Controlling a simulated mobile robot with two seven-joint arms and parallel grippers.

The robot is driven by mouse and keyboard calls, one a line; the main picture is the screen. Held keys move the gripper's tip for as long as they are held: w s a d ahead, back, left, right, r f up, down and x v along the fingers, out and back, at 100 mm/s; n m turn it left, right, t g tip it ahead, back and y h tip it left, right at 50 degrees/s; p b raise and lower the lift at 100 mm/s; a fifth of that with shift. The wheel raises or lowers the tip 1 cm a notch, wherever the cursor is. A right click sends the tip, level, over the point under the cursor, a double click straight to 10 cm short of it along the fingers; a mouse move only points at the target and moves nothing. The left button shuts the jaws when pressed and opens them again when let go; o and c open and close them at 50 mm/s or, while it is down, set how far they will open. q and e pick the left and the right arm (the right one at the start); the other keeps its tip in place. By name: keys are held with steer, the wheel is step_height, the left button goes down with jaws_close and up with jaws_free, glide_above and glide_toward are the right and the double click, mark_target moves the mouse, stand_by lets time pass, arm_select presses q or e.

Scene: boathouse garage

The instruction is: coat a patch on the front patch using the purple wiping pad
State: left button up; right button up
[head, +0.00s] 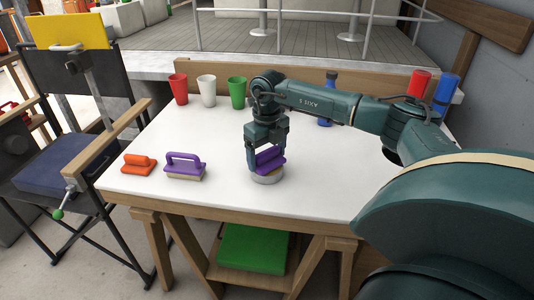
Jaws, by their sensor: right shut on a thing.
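My right gripper (266,166) is pointing down over the middle of the white tabletop. It is shut on a purple wiping pad (270,157). Directly under the pad is a low, round, pale grey thing (267,179) on the table; I cannot tell if the pad touches it. To the left lies another purple-handled tool (185,163) with a pale tan base, and beside it an orange-handled one (139,163). No marked patch can be made out on the white tabletop (225,190). My left gripper is not in view.
Red (178,89), white (206,89) and green (238,92) cups stand along the back edge. A blue bottle (326,118) stands behind my right arm. Red (418,84) and blue (444,92) cylinders are at the back right. A folding chair (45,172) stands left. The front tabletop is clear.

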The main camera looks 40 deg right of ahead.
mark_target(266, 151)
steer(key=shift+f, duration=0.3)
steer(key=shift+f, duration=0.1)
stand_by(1.4)
step_height(266, 151, up, 7)
steer(key=p, duration=0.6)
steer(key=shift+a, duration=0.1)
stand_by(0.8)
